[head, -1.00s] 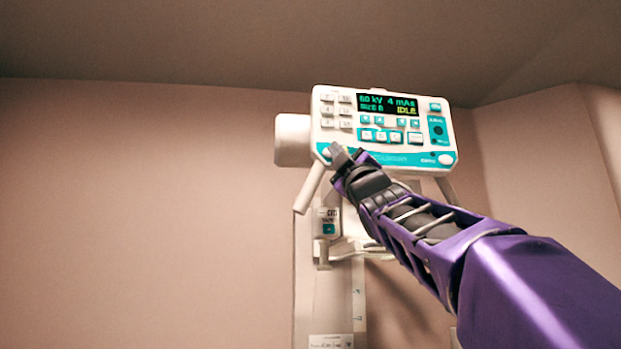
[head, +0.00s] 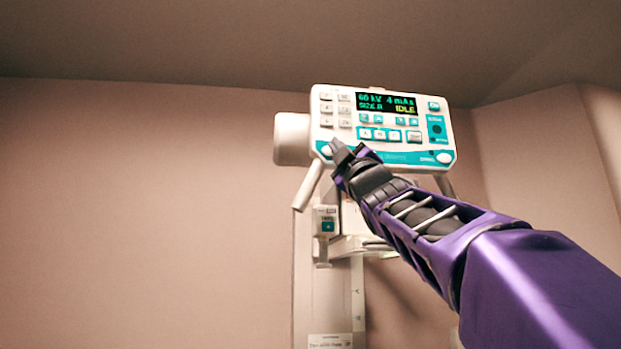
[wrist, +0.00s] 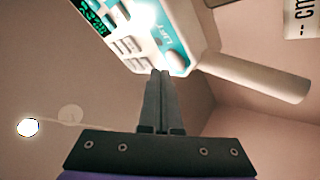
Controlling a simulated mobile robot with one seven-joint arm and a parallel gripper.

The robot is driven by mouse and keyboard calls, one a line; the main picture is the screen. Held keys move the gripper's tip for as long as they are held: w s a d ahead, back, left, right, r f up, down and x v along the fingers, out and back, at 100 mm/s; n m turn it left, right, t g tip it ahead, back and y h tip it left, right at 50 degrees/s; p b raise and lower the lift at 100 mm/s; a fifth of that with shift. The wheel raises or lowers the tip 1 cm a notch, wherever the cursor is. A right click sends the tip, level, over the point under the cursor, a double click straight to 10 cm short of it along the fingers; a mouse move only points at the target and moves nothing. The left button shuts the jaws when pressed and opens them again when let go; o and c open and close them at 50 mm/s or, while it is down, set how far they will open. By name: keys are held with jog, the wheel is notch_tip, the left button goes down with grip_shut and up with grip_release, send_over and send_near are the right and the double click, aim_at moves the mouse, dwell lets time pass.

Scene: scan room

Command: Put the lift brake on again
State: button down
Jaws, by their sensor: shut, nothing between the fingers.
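The white and teal control panel (head: 385,155) is high on the tube head, its screen (head: 386,104) showing 60 kV, 4 mAs and IDLE. A pale round button (head: 326,150) sits at its lower left corner. In the wrist view the same button (wrist: 176,62) is beside a label that seems to read LIFT. My gripper (head: 338,149) is shut and empty, its tips just beside this button at the panel's lower edge. In the wrist view my fingertips (wrist: 160,75) are close below the button; I cannot tell whether they touch.
A white handle (head: 309,188) slants down below the panel's left corner and shows right of my fingers in the wrist view (wrist: 260,78). A pale column (head: 308,275) stands below. A small box (head: 326,222) hangs under the panel. The wall to the left is clear.

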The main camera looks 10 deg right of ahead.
jog(key=s+b, duration=0.1)
jog(key=s, duration=0.4)
dwell(0.5)
